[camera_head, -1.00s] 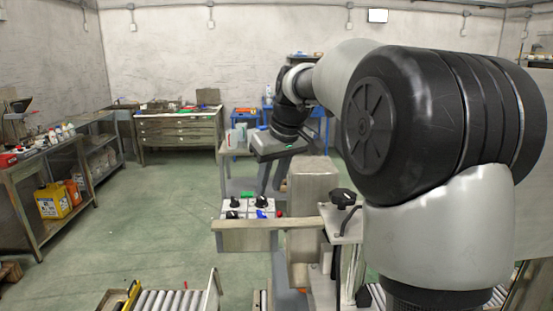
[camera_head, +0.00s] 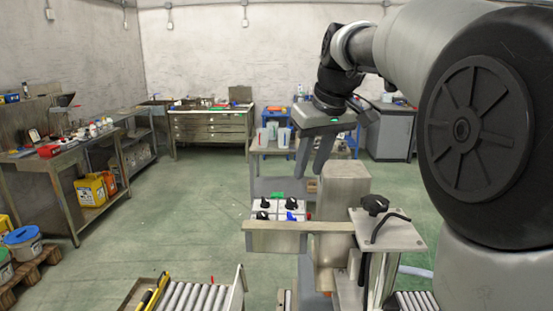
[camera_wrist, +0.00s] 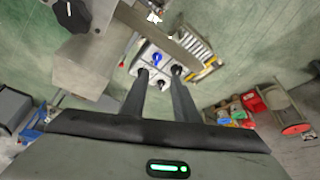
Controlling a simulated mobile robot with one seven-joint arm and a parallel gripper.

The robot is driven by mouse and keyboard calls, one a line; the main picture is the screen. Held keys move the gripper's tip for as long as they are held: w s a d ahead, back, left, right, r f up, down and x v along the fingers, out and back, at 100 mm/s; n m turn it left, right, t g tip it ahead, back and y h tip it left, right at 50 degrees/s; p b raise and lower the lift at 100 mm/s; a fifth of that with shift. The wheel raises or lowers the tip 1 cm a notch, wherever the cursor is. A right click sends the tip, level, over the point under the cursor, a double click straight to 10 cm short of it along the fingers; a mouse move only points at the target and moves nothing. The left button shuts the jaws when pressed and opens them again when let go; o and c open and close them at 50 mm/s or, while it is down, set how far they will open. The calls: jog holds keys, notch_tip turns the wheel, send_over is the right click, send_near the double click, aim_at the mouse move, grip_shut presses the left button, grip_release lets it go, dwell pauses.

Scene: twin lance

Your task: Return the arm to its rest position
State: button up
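My gripper (camera_head: 311,170) hangs from my raised arm in the head view, with its fingers pointing down. In the wrist view, the two fingers (camera_wrist: 160,78) stand apart with nothing held between them. The gripper is above and behind a white panel (camera_head: 278,212) with black knobs, a blue knob and a green part. That panel also shows beyond the fingertips in the wrist view (camera_wrist: 150,73). My upper arm fills the right side of the head view and hides what lies behind it.
A grey upright block (camera_head: 343,205) stands just right of the gripper, by a metal plate with a black knob (camera_head: 375,204). A roller conveyor (camera_head: 195,297) is in front. Workbenches (camera_head: 210,127) line the back and left. The green floor at left centre is clear.

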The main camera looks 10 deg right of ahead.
jog(key=s+a+m+p, duration=0.2)
jog(key=s, duration=1.2)
jog(key=s+f+m+t+h+p, duration=0.1)
jog(key=s+f+p, duration=0.1)
jog(key=s+f, duration=0.5)
jog(key=s, duration=0.5)
jog(key=shift+f+m, duration=0.3)
jog(key=shift+f, duration=0.05)
